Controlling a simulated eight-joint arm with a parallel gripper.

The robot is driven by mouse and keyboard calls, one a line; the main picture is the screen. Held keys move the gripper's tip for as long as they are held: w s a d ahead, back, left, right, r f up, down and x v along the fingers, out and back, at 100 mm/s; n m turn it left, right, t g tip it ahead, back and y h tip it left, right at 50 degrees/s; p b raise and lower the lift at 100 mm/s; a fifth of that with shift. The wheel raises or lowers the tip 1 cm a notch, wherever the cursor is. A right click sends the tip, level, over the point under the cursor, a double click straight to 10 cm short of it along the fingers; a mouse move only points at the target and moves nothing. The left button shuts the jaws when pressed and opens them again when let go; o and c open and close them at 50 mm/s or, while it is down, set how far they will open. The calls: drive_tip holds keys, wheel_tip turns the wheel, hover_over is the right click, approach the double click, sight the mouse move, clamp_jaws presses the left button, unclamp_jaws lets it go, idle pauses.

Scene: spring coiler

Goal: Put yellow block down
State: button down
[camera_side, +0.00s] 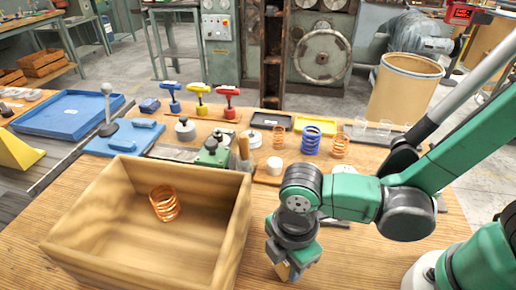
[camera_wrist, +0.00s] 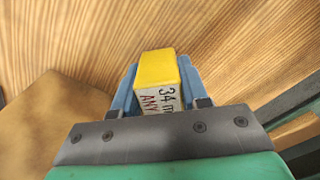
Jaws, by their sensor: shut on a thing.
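The yellow block (camera_wrist: 159,68) is between the two blue fingers of my gripper (camera_wrist: 157,86) in the wrist view. It has a yellow top and a white face with handwriting that reads partly "34". The gripper is shut on it. In the side view my gripper (camera_side: 288,268) points down low over the wooden table (camera_side: 350,262), right of the wooden box. Only a small yellowish part of the block (camera_side: 282,271) shows there, and I cannot tell if it touches the table.
A wooden box (camera_side: 238,222) with a copper spring (camera_side: 164,203) inside stands left of my gripper. Behind are a blue spring (camera_side: 312,140), more copper springs, a white cylinder (camera_side: 274,166) and a green-topped device (camera_side: 212,150). The table front right of the box is bare.

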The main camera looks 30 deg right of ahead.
drive_tip(key=shift+f, duration=0.3)
drive_tip(key=shift+c, duration=2.3)
unclamp_jaws()
drive_tip(key=shift+f, duration=0.15)
wheel_tip(320, 180, up, 12)
drive_tip(key=shift+w+d, duration=0.15)
drive_tip(key=shift+d, duration=0.05)
drive_tip(key=w+d+m+t, duration=0.3)
drive_tip(key=d+m, duration=0.5)
drive_tip(key=m, duration=0.1)
drive_tip(key=w+d+r+m+t, duration=0.1)
drive_tip(key=w+d+m+t, duration=0.2)
drive_tip(key=d+m, duration=0.5)
drive_tip(key=shift+w+d+r+m+t, duration=0.15)
drive_tip(key=shift+w+m+t, duration=0.2)
drive_tip(key=shift+m+t, duration=0.2)
